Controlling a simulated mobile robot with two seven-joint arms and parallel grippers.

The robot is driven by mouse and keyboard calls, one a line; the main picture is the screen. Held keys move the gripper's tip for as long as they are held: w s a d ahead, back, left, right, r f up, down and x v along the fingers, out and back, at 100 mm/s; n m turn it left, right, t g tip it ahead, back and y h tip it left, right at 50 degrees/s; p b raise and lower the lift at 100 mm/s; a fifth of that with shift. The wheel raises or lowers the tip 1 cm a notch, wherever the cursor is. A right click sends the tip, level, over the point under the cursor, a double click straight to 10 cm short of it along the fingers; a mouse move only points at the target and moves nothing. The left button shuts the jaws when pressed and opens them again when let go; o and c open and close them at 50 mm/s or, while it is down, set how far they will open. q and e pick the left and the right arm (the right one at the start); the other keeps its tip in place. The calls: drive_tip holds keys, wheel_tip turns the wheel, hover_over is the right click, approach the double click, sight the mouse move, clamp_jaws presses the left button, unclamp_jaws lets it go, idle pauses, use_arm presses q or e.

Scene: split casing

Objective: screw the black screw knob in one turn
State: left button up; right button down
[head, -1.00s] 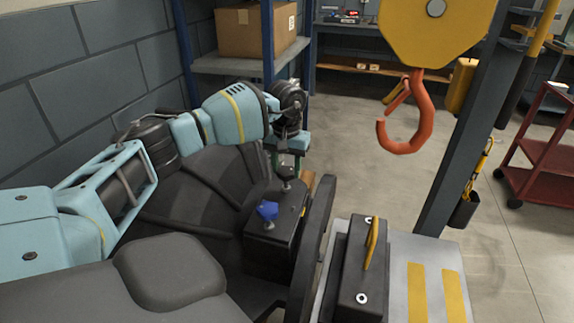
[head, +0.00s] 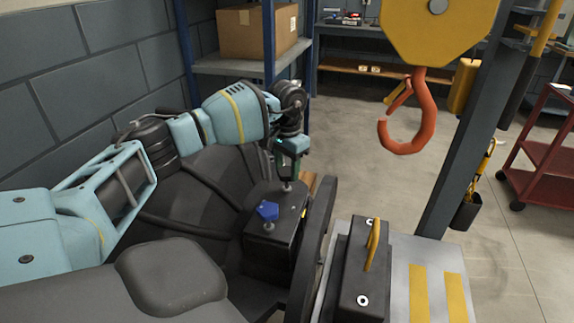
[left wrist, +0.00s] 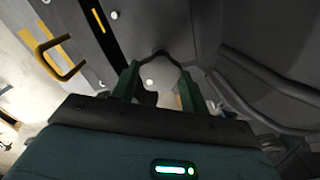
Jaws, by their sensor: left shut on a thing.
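The black screw knob sits on a post (head: 287,186) at the far end of a dark casing block (head: 272,246). Its top is hidden by my left gripper (head: 288,173), which points down over it from above. The left gripper is shut on the knob. In the left wrist view the two green fingers reach forward on either side of a dark shape (left wrist: 146,97), probably the knob; its outline is hard to tell. A blue knob (head: 267,211) stands on the near part of the same block, apart from the gripper. My right gripper is not in view.
A dark round-edged casing flange (head: 315,240) stands right of the block. Farther right is a black block with a yellow handle (head: 372,246) on a grey plate with yellow stripes (head: 418,290). An orange hook (head: 405,140) hangs above. A brick wall is at left.

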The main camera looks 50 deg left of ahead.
sight(287, 171)
use_arm(q)
drive_tip(key=shift+r, duration=0.1)
drive_tip(key=o, duration=1)
drive_tip(key=shift+r, duration=3.85)
